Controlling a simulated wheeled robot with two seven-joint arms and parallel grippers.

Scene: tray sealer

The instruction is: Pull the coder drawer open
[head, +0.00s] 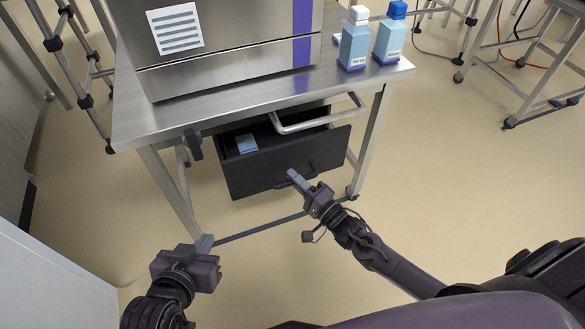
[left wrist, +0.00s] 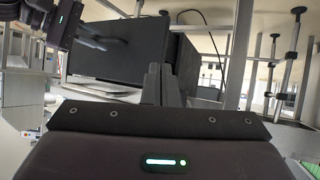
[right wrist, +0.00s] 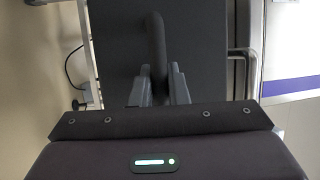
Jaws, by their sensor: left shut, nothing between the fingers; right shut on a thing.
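The dark coder drawer (head: 250,178) hangs under the steel table and stands partly out. Its open top shows a light blue item (head: 247,143) inside. My right gripper (head: 293,175) is at the front face, shut on the drawer's handle (head: 278,183). In the right wrist view the dark handle bar (right wrist: 157,45) runs between the fingers, against the drawer front (right wrist: 195,50). My left gripper (head: 205,243) is shut and empty, low to the left of the drawer and apart from it. In the left wrist view its fingers (left wrist: 161,84) are together, with the drawer (left wrist: 125,52) behind.
The steel table (head: 135,118) carries a machine with a purple stripe (head: 225,45) and two bottles, one white-capped (head: 354,45) and one blue-capped (head: 389,40). A pale bar handle (head: 320,122) juts out above the drawer. Table legs flank the drawer. The floor in front is clear.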

